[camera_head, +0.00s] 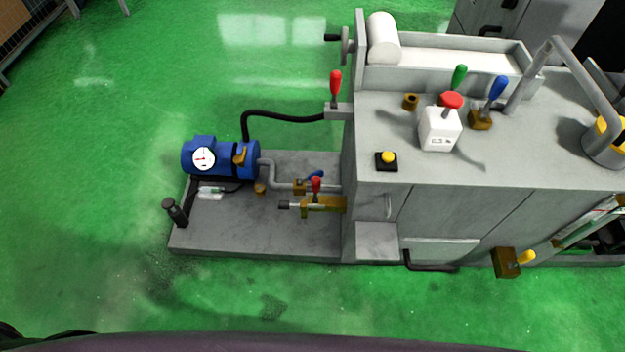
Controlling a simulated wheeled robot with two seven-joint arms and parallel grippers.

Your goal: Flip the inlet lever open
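No label marks the inlet lever, and I cannot tell which handle it is. Low on the machine's left side, a red handle (316,185) stands upright on a brass valve (325,205). A small blue lever (315,175) lies tilted on the pipe just behind it. A taller red lever (335,84) stands on a bracket at the upper left side. On the machine top are a green lever (459,76) and a blue lever (497,88), both leaning. A yellow handle (527,257) sits on a brass block at the front right. Neither gripper shows.
A blue pump (222,157) with a round gauge sits on the grey base plate (250,225). A white box with a red knob (451,100) and a yellow button (388,157) are on the machine top. Green floor (90,220) is clear to the left and in front.

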